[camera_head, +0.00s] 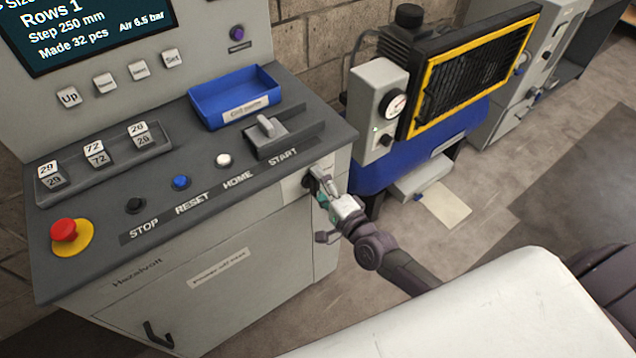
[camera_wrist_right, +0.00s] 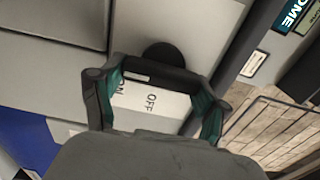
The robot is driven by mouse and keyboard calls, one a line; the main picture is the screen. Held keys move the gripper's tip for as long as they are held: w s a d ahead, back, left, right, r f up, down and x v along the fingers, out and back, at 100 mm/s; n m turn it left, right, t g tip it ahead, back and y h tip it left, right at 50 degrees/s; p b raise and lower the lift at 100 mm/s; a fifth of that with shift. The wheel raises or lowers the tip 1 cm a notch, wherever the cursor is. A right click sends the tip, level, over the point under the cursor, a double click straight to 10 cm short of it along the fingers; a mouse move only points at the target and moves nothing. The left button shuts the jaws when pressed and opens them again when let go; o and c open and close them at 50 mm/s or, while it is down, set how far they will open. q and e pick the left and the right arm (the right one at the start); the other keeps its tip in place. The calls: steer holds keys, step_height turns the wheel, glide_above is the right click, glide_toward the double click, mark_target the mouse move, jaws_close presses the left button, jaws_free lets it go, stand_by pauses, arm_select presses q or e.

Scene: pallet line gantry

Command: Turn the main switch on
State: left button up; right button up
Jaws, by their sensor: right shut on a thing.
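The ON word is partly covered by a finger. In the head view, my right gripper (camera_head: 323,190) is at the cabinet's front right corner, and the switch is mostly hidden behind it. The handle's exact angle is hard to tell. My left gripper is not in view.
The control desk (camera_head: 110,220) has a red emergency button (camera_head: 64,230), several push buttons and a blue tray (camera_head: 235,97). A blue compressor unit (camera_head: 430,150) with a gauge stands to the right.

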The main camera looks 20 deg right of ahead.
steer(key=o, duration=1.2)
steer(key=shift+c, duration=0.2)
steer(key=shift+s, duration=0.1)
steer(key=v, duration=1.2)
steer(key=shift+f, duration=0.1)
